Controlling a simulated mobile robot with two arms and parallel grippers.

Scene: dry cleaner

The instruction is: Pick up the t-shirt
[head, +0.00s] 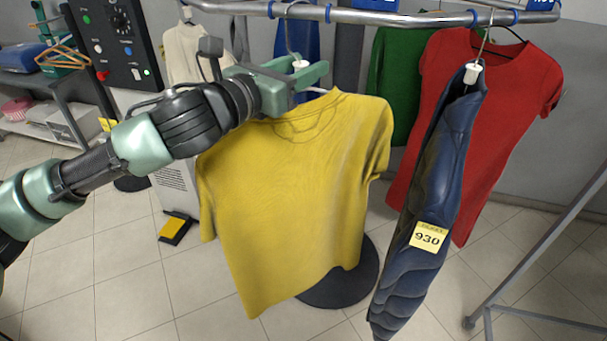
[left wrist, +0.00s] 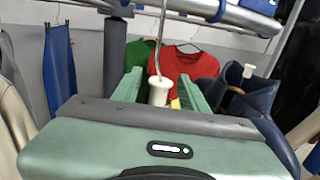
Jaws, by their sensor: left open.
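A yellow t-shirt (head: 290,190) hangs from the rail on a hanger with a white knob (head: 300,65) at the base of its hook. My left gripper (head: 314,74) is at the hanger's neck, just above the shirt's collar, with its fingers open. In the left wrist view the white knob (left wrist: 158,91) and the hook's wire stand between the two open green fingers (left wrist: 160,78). I cannot tell whether a finger touches the knob. A red t-shirt (head: 490,110) hangs farther back on the right. My right gripper is not in view.
The metal rail (head: 400,18) runs above the gripper. A dark blue jacket (head: 435,190) with a yellow tag 930 hangs close to the right. A green garment (head: 396,80) hangs behind. A control panel (head: 115,45) stands at left. A slanted metal frame (head: 545,245) is at lower right.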

